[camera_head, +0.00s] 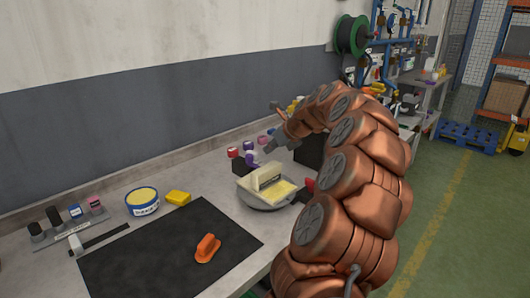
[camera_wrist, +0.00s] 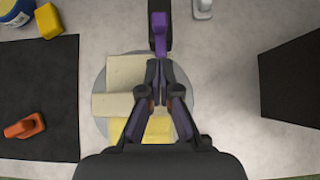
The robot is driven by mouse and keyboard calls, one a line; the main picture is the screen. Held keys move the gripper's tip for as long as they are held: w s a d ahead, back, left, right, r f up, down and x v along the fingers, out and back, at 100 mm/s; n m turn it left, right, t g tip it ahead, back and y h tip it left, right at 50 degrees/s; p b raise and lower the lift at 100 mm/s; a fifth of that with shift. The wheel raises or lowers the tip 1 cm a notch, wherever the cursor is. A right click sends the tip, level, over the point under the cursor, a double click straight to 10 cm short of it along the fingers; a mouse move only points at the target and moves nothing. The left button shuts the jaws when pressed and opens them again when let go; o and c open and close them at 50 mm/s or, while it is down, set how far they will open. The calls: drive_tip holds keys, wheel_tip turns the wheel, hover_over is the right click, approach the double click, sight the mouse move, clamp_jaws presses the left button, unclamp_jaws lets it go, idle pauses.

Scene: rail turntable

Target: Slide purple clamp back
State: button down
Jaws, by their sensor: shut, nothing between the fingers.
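The purple clamp (camera_wrist: 158,36) shows at the top middle of the wrist view, on a dark rail (camera_wrist: 160,5). In the head view a small purple piece (camera_head: 252,158) shows beside my gripper, partly hidden. My gripper (camera_wrist: 158,72) is shut and empty, its fingertips just below the clamp's near end in the wrist view. I cannot tell whether they touch it. In the head view my gripper (camera_head: 270,148) reaches over the back of the bench. The grey round turntable (camera_wrist: 101,84) lies under the fingers, with cream and yellow blocks on it.
A black mat (camera_head: 165,250) holds an orange handle piece (camera_head: 207,248). A yellow block (camera_head: 178,197) and a blue-white tub (camera_head: 142,201) stand behind it. A dark box (camera_wrist: 292,75) is at right in the wrist view. A light grey piece (camera_wrist: 203,8) lies right of the rail.

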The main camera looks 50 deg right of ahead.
sight(252, 162)
drive_tip(key=p+x, duration=0.1)
drive_tip(key=x, duration=0.8)
drive_tip(key=shift+r, duration=0.1)
